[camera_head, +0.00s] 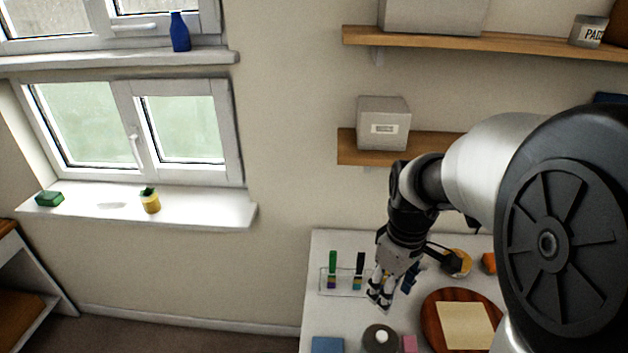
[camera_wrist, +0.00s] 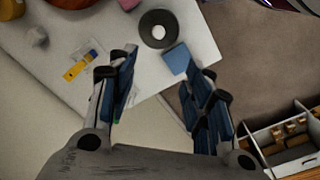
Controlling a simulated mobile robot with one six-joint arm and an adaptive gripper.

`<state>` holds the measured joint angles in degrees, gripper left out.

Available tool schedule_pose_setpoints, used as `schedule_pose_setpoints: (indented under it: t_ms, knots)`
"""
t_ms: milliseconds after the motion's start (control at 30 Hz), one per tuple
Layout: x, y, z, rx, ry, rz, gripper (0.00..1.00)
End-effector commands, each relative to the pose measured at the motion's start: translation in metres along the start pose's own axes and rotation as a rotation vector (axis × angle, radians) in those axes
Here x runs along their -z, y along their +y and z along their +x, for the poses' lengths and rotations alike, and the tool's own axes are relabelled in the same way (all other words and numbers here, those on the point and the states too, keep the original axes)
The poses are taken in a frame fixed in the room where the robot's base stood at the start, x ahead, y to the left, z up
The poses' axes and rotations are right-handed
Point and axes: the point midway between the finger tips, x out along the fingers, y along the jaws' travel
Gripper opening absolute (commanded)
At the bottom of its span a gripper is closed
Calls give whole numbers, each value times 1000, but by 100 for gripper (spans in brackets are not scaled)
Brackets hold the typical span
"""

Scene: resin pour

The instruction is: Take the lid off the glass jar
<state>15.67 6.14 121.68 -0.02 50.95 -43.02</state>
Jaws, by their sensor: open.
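A clear rack (camera_head: 326,284) with a green and a black item stands left of my gripper. A round wooden board (camera_head: 432,313) with a pale sheet lies to the right. A blue square (camera_wrist: 176,60) and a pink block (camera_head: 409,344) flank the round thing. Shelves (camera_head: 355,148) hang above.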

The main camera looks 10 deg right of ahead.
Motion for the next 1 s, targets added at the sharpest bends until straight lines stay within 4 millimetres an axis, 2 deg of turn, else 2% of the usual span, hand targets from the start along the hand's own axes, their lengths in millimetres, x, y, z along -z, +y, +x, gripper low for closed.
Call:
schedule_pose_setpoints:
  t_ms: [67, 167, 600, 700, 900, 1000]
  knots:
    - [1, 6, 1, 12, -13, -17, 46]
    - [1, 9, 14, 18, -18, -29, 46]
    - [-2, 6, 106, 19, -19, -29, 46]
    - [-1, 6, 119, 17, -18, -28, 46]
    - [-2, 6, 130, 16, -16, -28, 46]
    - [-5, 6, 144, 18, -18, -28, 46]
